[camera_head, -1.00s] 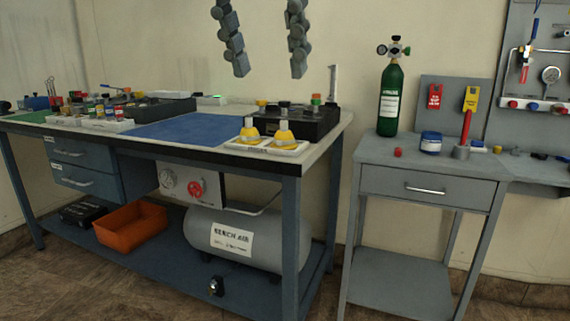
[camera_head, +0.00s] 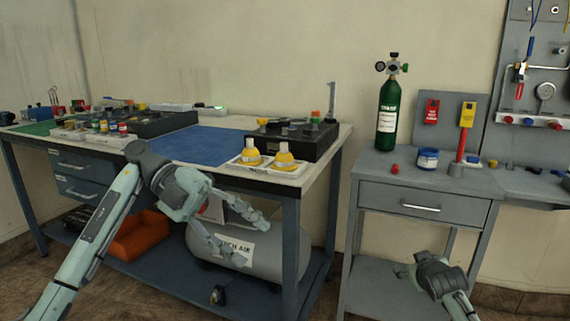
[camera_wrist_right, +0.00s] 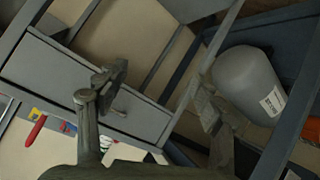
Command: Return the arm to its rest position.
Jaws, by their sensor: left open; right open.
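My left arm comes in from the lower left in the head view. Its gripper (camera_head: 258,242) is open and empty, in front of the workbench and the grey air tank. My right gripper (camera_head: 415,265) is low at the right of the head view, in front of the small grey side table's lower part. In the right wrist view the right gripper's two fingers (camera_wrist_right: 162,88) are spread apart with nothing between them. That view looks at a tilted side table drawer (camera_wrist_right: 85,85) and the tank (camera_wrist_right: 248,80).
A green cylinder (camera_head: 387,115) stands on the side table (camera_head: 375,165), near a blue-and-white jar (camera_head: 428,159) and a red post (camera_head: 461,145). A floor gap separates bench and side table.

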